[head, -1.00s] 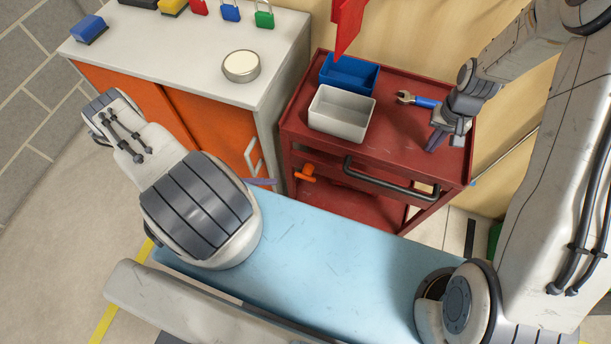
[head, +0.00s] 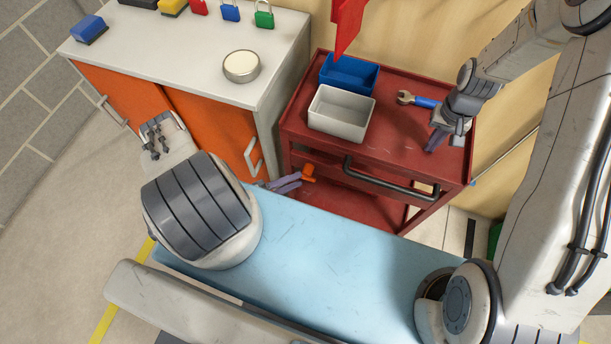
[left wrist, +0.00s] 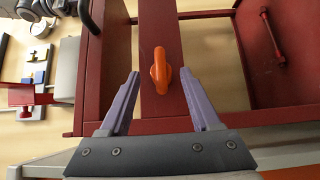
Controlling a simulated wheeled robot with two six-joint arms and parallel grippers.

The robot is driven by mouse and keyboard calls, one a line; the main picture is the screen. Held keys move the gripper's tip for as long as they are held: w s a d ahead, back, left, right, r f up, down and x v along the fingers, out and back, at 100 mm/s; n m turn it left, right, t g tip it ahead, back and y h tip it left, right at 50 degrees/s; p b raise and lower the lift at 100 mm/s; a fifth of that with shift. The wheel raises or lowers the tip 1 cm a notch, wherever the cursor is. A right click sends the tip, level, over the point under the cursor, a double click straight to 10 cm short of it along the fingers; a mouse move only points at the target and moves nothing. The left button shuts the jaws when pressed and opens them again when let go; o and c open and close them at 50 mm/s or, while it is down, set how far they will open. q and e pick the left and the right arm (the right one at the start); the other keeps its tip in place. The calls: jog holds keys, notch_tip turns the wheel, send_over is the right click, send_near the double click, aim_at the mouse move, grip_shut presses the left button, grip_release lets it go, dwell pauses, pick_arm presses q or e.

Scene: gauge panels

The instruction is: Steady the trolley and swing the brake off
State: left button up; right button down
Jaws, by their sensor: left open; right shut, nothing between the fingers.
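The red trolley (head: 395,150) stands beside the white-topped cabinet, with a dark handle bar (head: 390,178) along its near side. The orange brake lever (head: 308,173) is on the trolley's near left post. In the left wrist view the brake lever (left wrist: 160,70) lies ahead of and between the open fingers of my left gripper (left wrist: 161,100). In the head view my left gripper (head: 287,183) is just left of the lever, with its arm partly hiding it from behind. My right gripper (head: 438,138) is shut and empty at the trolley's right top edge.
A blue bin (head: 350,73), a white bin (head: 341,112) and a blue-handled wrench (head: 418,100) are on the trolley top. The cabinet (head: 215,50) holds several padlocks and a round tin (head: 241,66). A light blue surface (head: 320,260) lies in front.

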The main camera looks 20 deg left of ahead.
aim_at(305, 176)
pick_arm(q)
jog(key=shift+x, duration=2.05)
jog(key=shift+f, duration=0.1)
grip_shut()
jog(key=shift+n, duration=0.3)
jog(key=n+t+h, duration=0.1)
jog(key=n+t, duration=0.1)
jog(key=n, duration=0.1)
jog(key=shift+t+h, duration=0.3)
jog(key=shift+t, duration=0.1)
jog(key=shift+n+t, duration=0.6)
jog(key=shift+n, duration=0.2)
